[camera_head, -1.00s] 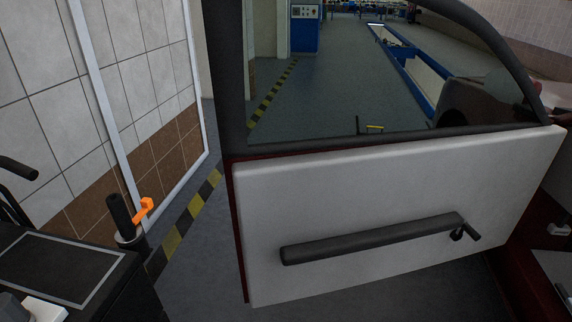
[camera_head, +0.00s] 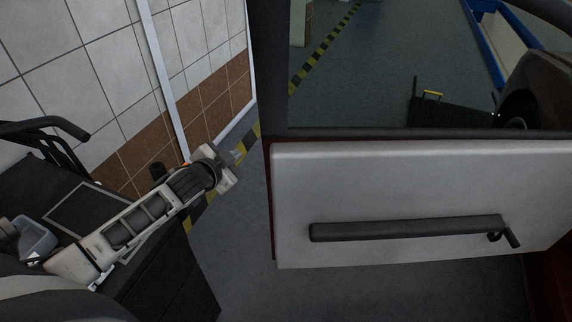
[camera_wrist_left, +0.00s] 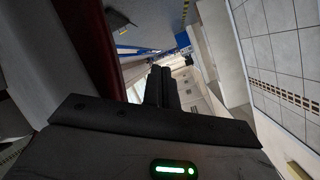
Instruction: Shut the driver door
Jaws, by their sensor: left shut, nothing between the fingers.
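The driver door stands open. Its pale inner panel (camera_head: 420,185) fills the right half of the head view, with a dark armrest bar (camera_head: 405,229), a small window crank (camera_head: 504,238) and the window frame above. My left gripper (camera_head: 236,156) is left of the door's free edge, apart from it in the head view, with its fingers shut and empty. In the left wrist view the closed dark fingers (camera_wrist_left: 163,87) point ahead, and a dark red edge (camera_wrist_left: 98,45), likely the door's, runs along the left. My right gripper is not in view.
A tiled wall (camera_head: 85,65) with a white frame stands at the left. A black cabinet (camera_head: 165,285) stands at the lower left, beneath my left arm. A yellow-black floor stripe (camera_head: 200,216) runs between wall and door. Grey floor is clear below the door.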

